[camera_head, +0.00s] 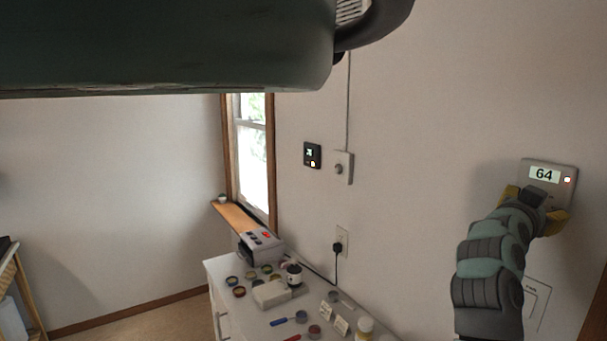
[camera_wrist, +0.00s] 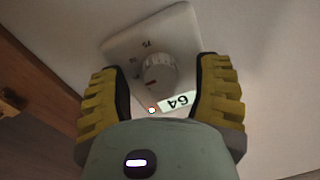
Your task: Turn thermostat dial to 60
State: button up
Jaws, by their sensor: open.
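The thermostat (camera_head: 562,171) is a pale box on the wall at the right of the head view, and its display reads 64 beside a small red light. In the wrist view the thermostat (camera_wrist: 125,48) appears turned around, with its round dial (camera_wrist: 157,74) between my fingers and the display (camera_wrist: 179,100) below it. My gripper (camera_head: 535,208) is at the thermostat's lower part and hides the dial in the head view. In the wrist view my gripper (camera_wrist: 163,92) has its yellow fingers spread apart, one on each side of the dial, with visible gaps.
A white cabinet top (camera_head: 222,273) with several jars and tools stands lower left. A small black panel (camera_head: 312,155) and a white knob box (camera_head: 343,168) are on the wall near the window.

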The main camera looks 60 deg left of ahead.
grip_shut()
dwell(0.7)
